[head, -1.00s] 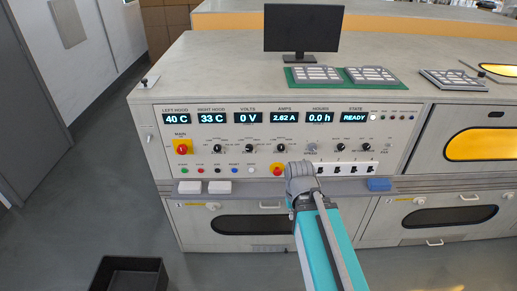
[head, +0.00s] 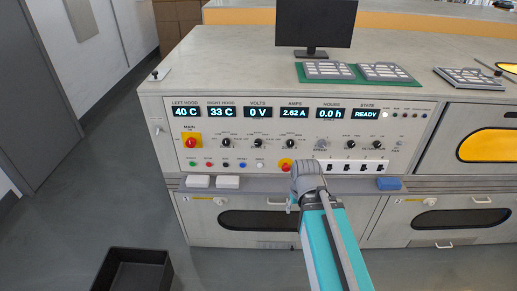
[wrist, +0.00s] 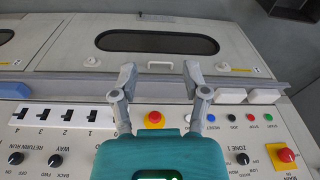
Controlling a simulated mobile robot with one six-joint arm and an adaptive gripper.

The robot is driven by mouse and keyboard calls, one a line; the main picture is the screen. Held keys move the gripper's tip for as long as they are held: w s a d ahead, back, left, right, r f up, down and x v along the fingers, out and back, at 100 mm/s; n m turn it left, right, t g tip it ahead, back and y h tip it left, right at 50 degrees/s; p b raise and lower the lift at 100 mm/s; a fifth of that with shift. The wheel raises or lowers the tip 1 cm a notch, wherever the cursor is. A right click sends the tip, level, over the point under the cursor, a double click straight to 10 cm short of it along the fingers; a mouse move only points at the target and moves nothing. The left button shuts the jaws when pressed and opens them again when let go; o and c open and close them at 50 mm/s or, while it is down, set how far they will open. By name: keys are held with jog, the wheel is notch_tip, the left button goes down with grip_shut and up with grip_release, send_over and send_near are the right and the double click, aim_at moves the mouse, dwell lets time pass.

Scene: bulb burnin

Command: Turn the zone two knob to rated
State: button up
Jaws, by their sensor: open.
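A row of small black knobs runs across the middle of the control panel (head: 340,160). In the head view the middle of its three left knobs (head: 259,143) appears to be the zone two knob; its label is too small to read. In the wrist view, turned upside down, the knob labelled ZONE 1 (wrist: 250,160) shows at lower right; I cannot make out zone two there. My gripper (wrist: 158,78) is open and empty, fingers apart in front of the panel's lower edge. In the head view my gripper (head: 293,203) sits low, apart from the knobs, partly hidden by the wrist.
A red emergency button (head: 286,165) on a yellow base sits beside my wrist. A ledge under the panel holds white blocks (head: 227,182) and a blue block (head: 389,184). A black bin (head: 133,275) stands on the floor at left.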

jog(key=shift+o, duration=0.7)
jog(key=w+a+f+n+t+y+b, duration=0.1)
jog(key=w+a+f+t+b, duration=0.1)
jog(key=w+t+b, duration=0.1)
jog(key=w+a+f+n+t+b, duration=0.1)
jog(key=w+a+f+t+b, duration=0.2)
jog(key=w+b, duration=0.2)
jog(key=w, duration=0.2)
jog(key=shift+w+a+f+y+b, duration=0.3)
jog(key=shift+a+f+y, duration=0.05)
jog(key=shift+y, duration=0.05)
jog(key=t+h+b, duration=0.1)
jog(key=t+b, duration=1.4)
jog(key=b, duration=0.4)
send_near(258, 144)
jog(key=f+v, duration=0.1)
jog(key=v, duration=0.3)
jog(key=shift+s+a+r+h, duration=0.2)
jog(key=shift+r+h, duration=0.05)
jog(key=shift+h, duration=0.05)
jog(key=shift+w+r, duration=0.1)
jog(key=shift+w, duration=0.05)
jog(key=shift+p+x, duration=2.35)
jog(key=shift+x, duration=4.4)
